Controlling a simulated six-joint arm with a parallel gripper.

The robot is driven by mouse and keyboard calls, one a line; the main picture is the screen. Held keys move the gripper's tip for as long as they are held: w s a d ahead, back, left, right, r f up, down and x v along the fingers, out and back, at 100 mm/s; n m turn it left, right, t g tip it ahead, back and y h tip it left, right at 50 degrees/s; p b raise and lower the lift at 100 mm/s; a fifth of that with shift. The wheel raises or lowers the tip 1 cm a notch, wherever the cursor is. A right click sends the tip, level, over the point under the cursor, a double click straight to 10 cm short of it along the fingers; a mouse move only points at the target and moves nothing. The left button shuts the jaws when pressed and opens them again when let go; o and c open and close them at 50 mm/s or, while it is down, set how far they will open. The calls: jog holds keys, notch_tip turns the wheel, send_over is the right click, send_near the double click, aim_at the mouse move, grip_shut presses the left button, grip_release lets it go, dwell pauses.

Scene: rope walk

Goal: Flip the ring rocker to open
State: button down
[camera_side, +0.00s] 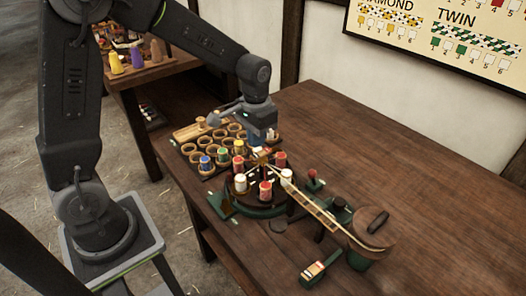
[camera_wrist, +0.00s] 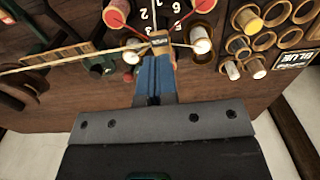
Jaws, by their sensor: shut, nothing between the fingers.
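The ring (camera_side: 262,155) appears as a small brass-coloured piece above the round bobbin disc (camera_side: 262,205), where the strands meet. It also shows in the wrist view (camera_wrist: 160,39), with a small dark label that is too small to read. I cannot make out which way its rocker is tipped. My gripper (camera_side: 258,146) is shut and empty, pointing down at the ring. In the wrist view, its blue fingers (camera_wrist: 157,62) end right beside the ring; I cannot tell whether they touch it. The fingers hide part of the ring and the disc.
Red (camera_side: 265,190) and white bobbins (camera_side: 240,182) stand around the disc, with taut strands. A braid (camera_side: 315,207) runs to a round drum (camera_side: 368,228) at right. A holder with coloured bobbins (camera_side: 205,163) stands behind left. A green box (camera_side: 318,268) sits in front. The back right table is clear.

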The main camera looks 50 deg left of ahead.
aim_at(256, 155)
jog(key=shift+r, duration=2.35)
jog(key=s+d+r+t, duration=0.1)
jog(key=s+r, duration=0.3)
jog(key=s, duration=0.5)
jog(key=s+d+r+t, duration=0.2)
jog(key=s+r+t, duration=0.2)
jog(key=s, duration=0.5)
jog(key=shift+t, duration=0.3)
